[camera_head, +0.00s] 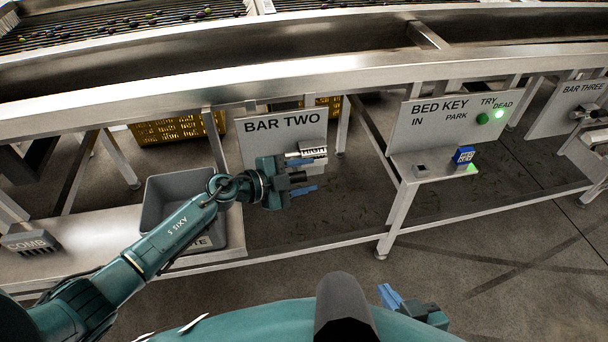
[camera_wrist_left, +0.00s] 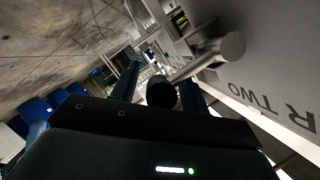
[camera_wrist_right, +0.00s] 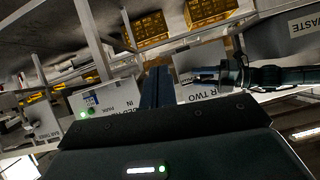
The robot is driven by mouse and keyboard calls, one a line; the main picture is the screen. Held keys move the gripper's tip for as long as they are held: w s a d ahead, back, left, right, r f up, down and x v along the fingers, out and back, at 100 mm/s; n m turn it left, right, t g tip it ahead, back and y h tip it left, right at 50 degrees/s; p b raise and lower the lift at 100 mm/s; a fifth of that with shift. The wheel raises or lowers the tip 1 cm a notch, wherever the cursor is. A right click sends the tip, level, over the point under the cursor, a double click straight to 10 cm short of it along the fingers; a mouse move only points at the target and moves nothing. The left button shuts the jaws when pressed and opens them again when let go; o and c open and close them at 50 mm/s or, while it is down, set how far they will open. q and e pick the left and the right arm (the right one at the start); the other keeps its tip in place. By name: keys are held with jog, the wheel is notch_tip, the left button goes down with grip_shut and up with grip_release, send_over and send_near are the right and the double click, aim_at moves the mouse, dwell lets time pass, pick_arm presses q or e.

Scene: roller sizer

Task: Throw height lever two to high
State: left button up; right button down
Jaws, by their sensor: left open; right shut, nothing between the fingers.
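The BAR TWO panel (camera_head: 255,127) stands under the machine's rail, left of centre in the head view. Its lever has a metal hub (camera_wrist_left: 228,47) and a rod ending in a dark round knob (camera_wrist_left: 160,92), seen in the left wrist view. My left gripper (camera_head: 305,177) is open in front of the panel, and the knob appears between its fingers; contact cannot be told. A small label plate (camera_head: 313,151) shows behind the gripper, partly hidden. My right gripper (camera_head: 405,302) is shut and empty, low in front of the machine; its fingers also show in the right wrist view (camera_wrist_right: 157,85).
A grey bin (camera_head: 160,190) stands on the bench left of the panel, behind my left arm. A COMB block (camera_head: 32,243) is further left. The BED KEY panel (camera_head: 440,122) with a blue block (camera_head: 463,155) and green lights is to the right, then BAR THREE (camera_head: 565,105).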

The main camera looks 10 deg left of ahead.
aim_at(304, 172)
pick_arm(q)
jog(key=shift+r, duration=0.1)
notch_tip(304, 172, up, 9)
jog(key=p, duration=0.5)
jog(key=shift+r, duration=0.45)
pick_arm(e)
jog(key=shift+s+d+r+g+h, duration=0.15)
jog(key=shift+d+r, duration=0.15)
jog(key=shift+r, duration=0.2)
jog(key=shift+s+d+r+g+h, duration=0.15)
jog(key=shift+d+r, duration=0.1)
jog(key=shift+r, duration=0.25)
pick_arm(q)
jog(key=shift+c, duration=0.2)
pick_arm(e)
jog(key=shift+w, duration=0.1)
